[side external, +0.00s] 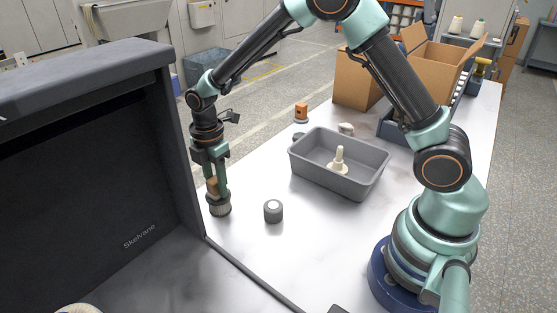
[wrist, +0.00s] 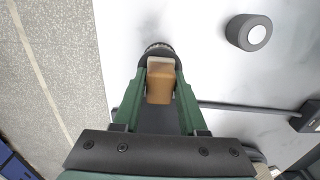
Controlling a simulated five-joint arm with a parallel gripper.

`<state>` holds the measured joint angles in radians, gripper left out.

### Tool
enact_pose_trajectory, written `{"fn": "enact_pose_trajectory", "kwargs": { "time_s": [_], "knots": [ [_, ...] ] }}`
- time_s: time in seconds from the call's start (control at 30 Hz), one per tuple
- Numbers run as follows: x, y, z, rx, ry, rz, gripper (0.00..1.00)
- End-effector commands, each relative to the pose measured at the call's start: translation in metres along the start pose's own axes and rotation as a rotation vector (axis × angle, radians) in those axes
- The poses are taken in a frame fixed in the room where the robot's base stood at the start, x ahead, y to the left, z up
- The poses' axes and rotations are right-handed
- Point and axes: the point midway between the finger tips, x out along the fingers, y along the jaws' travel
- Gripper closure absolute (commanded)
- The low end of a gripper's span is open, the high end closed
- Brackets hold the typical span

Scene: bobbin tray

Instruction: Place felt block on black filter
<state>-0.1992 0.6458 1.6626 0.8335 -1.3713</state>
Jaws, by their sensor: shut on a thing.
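The felt block is orange-brown with a paler end (side external: 212,186). It is between the green fingers of my gripper (side external: 218,190), which is shut on it. In the wrist view, the block (wrist: 160,86) sits between both fingers (wrist: 159,68). The black filter (side external: 220,207), a short ribbed cylinder with a dark top, stands on the table directly below the fingertips. In the wrist view only its dark, ribbed edge (wrist: 158,48) shows past the block. The block is over or at the filter's top; I cannot tell whether they touch.
A grey cylinder with a pale top (side external: 273,211) stands right of the filter. A grey tray (side external: 311,181) holds a cream bobbin (side external: 339,162). An orange-brown spool (side external: 301,113) stands behind. A large dark case (side external: 95,150) rises close on the left. Cardboard boxes (side external: 357,83) stand at the back.

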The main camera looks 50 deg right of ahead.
Motion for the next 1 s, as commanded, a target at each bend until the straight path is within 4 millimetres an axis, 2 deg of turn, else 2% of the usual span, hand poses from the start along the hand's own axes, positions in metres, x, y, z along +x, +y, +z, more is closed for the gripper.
{"fn": "enact_pose_trajectory", "kwargs": {
  "time_s": [0.2, 0.23, 0.3, 0.6, 0.73, 0.87, 1.0],
  "knots": [
    [0.003, 0.0, 0.0, 0.0, 0.0, -0.001, 1.0],
    [0.003, 0.0, 0.0, 0.0, 0.0, -0.001, 0.55],
    [0.003, 0.0, 0.0, 0.0, 0.0, -0.001, 0.29],
    [0.002, 0.0, 0.0, 0.0, 0.0, 0.0, 0.29],
    [-0.005, 0.001, 0.0, 0.0, 0.001, 0.003, 0.29],
    [-0.024, 0.001, 0.0, 0.0, 0.001, 0.005, 0.29],
    [-0.053, 0.002, 0.0, 0.0, 0.001, 0.006, 0.29]
  ]
}}
